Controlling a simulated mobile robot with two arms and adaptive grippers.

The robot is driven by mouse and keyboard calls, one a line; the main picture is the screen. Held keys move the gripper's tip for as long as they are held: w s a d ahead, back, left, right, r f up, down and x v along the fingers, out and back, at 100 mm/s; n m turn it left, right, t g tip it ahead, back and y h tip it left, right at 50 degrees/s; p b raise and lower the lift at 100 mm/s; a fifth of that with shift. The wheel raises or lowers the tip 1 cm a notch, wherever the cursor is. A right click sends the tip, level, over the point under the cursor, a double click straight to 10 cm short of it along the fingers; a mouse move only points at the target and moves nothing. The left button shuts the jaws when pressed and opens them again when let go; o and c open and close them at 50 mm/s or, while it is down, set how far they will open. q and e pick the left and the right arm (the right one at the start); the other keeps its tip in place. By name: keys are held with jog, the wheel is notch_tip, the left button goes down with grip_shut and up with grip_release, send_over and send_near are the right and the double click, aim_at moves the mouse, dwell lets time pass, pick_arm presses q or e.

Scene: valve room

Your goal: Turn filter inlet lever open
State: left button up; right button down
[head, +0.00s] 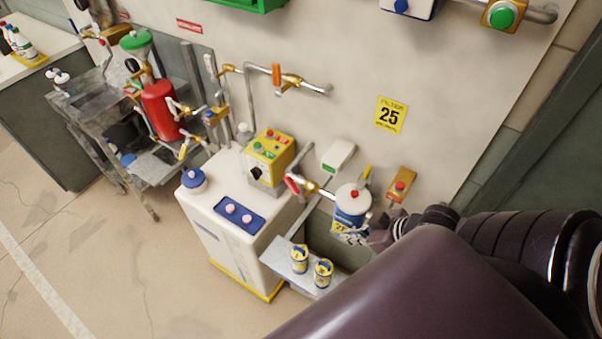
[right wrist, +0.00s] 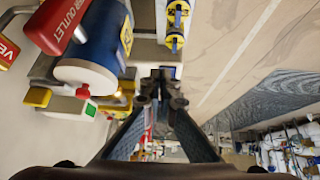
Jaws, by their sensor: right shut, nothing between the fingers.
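The blue and white filter (head: 349,205) with a red knob on its white top stands against the wall in the head view. A red lever (head: 292,185) sits on the pipe to its left, and a yellow lever (head: 366,174) stands behind its top. In the right wrist view the filter (right wrist: 100,42) is at upper left, with a red handle (right wrist: 60,22) reading "...ER OUTLET" in front of it. I cannot see a label naming the inlet lever. My right gripper (head: 376,234) is just right of the filter; its fingers (right wrist: 160,88) are together and empty. My left gripper is out of view.
A white cabinet (head: 205,222) with a yellow control box (head: 269,157) stands left of the filter. Two small cans (head: 300,259) (head: 323,272) rest on a low shelf. A yellow box with a red button (head: 400,185) is on the wall at right. The floor at left is clear.

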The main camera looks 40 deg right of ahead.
jog(key=w+d+r+t+y, duration=0.2)
jog(key=w+d+r+t, duration=0.1)
jog(key=w+r, duration=0.55)
jog(key=b, duration=0.8)
send_near(293, 184)
notch_tip(293, 184, down, 2)
jog(key=w, duration=0.2)
jog(key=shift+a+b+x, duration=0.25)
jog(key=shift+b+x, duration=0.1)
jog(key=shift+x, duration=0.85)
jog(key=shift+w+a+f+n, duration=0.35)
jog(key=shift+w+f, duration=0.15)
jog(key=shift+w, duration=0.25)
jog(key=shift+w, duration=0.15)
jog(key=shift+g, duration=0.3)
